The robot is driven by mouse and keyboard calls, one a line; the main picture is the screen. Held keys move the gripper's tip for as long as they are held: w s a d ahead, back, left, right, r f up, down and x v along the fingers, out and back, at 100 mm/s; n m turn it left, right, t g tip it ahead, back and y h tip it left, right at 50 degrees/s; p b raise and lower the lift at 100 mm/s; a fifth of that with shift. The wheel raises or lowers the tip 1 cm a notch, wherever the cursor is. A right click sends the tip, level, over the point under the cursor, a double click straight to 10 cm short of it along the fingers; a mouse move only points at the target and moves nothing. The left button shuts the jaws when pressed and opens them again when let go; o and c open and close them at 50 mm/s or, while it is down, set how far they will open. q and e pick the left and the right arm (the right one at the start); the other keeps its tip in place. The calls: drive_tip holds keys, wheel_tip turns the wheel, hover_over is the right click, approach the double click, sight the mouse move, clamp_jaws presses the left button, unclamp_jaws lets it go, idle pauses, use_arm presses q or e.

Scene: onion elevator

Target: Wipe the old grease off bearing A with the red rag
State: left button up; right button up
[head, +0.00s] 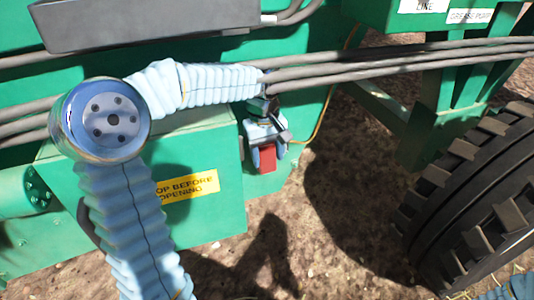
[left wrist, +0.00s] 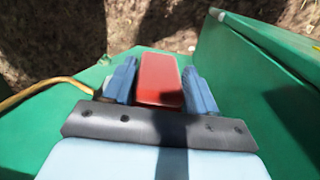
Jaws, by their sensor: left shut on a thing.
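My left gripper (head: 267,150) points down beside the green machine and is shut on the red rag (head: 266,158). The rag looks like a small red block between the two blue fingers. In the left wrist view the rag (left wrist: 159,80) sits between the fingers of the left gripper (left wrist: 160,84), with green panels around it. I cannot make out bearing A in either view. Only a bit of my right arm's blue sleeve shows at the lower right corner of the head view; its gripper is out of view.
A green box with a yellow warning label (head: 188,186) stands left of the gripper. Grey hoses (head: 400,60) cross above it. A thin yellow cable (head: 325,105) hangs to its right. A large black tyre (head: 475,200) stands at the right. Bare ground (head: 335,220) lies between.

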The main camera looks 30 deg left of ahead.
use_arm(q)
drive_tip(key=w+d+p, duration=0.2)
drive_tip(key=w+d, duration=0.2)
drive_tip(key=w, duration=0.1)
idle(0.5)
drive_tip(key=shift+s+a+b, duration=0.4)
drive_tip(key=shift+s+a, duration=0.65)
drive_tip(key=shift+s, duration=0.3)
drive_tip(key=shift+s+a+b, duration=0.35)
drive_tip(key=shift+s+a, duration=0.65)
drive_tip(key=shift+s, duration=0.3)
